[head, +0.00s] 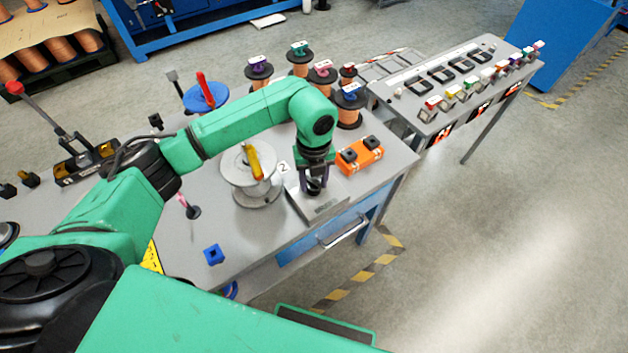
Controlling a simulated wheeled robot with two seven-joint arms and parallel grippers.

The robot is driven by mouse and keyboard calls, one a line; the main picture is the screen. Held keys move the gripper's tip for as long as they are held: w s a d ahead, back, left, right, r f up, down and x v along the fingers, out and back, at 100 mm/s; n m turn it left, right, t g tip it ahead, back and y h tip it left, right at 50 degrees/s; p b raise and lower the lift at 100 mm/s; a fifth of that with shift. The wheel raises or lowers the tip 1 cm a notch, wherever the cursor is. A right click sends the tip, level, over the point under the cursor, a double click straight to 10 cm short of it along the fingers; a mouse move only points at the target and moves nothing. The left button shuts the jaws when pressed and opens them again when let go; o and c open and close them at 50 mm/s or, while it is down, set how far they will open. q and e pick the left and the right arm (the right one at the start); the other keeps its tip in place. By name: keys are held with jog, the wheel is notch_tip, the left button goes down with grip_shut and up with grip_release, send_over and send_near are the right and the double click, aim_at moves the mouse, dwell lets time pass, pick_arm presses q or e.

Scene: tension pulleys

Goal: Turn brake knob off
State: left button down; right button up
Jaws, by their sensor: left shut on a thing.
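My left gripper (314,180) reaches down from the green arm onto a grey sloped box (326,207) at the front edge of the workbench. Its fingers are shut on the dark brake knob on top of this box. The fingers mostly hide the knob, so I cannot tell which way it is turned. Small dark lettering on the box front is too small to read surely. My right gripper is not in view.
A grey spool with a yellow handle (255,162) stands just left of the gripper. An orange block (360,155) lies to the right. Several copper spools stand behind the arm. A blue cube (213,254) lies near the front. A second table (445,118) stands at right.

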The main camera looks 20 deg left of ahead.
aim_at(314, 182)
pick_arm(q)
jog(key=n, duration=0.4)
jog(key=shift+w+r+n, duration=0.1)
jog(key=shift+r+n, duration=0.05)
jog(key=shift+n, duration=0.15)
jog(key=n, duration=0.4)
dwell(0.4)
jog(key=shift+c, duration=2)
grip_release()
notch_tip(314, 182, up, 14)
jog(key=b, duration=0.1)
jog(key=shift+r, duration=0.25)
